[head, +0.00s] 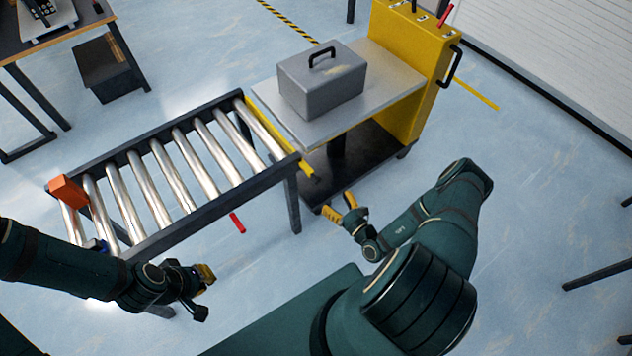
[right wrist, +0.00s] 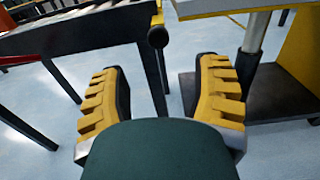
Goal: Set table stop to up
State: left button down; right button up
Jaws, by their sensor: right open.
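The table stop appears as a yellow bar (head: 275,132) along the near edge of the lift table (head: 385,87), beside the conveyor's end. Its dark knob end points toward me; the black knob (right wrist: 158,38) also shows in the right wrist view, top centre. I cannot tell for sure whether the stop is up or down. My right gripper (head: 341,206) is open and empty, just short of the knob. In the right wrist view its fingers (right wrist: 160,95) stand apart, with the knob beyond the gap. My left gripper (head: 205,292) looks open and empty in front of the conveyor.
The roller conveyor (head: 222,203) carries an orange block (head: 68,192) at its left end. A red handle (head: 237,222) sticks out below its near rail. A grey toolbox (head: 320,82) rests on the lift table, before a yellow column (head: 415,80) with levers.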

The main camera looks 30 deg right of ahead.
aim_at(319, 183)
jog(key=w, duration=0.3)
jog(key=w+b, duration=0.1)
jog(key=w, duration=0.2)
jog(key=w+a, duration=0.1)
jog(key=w, duration=0.3)
jog(key=shift+s, duration=0.1)
grip_shut()
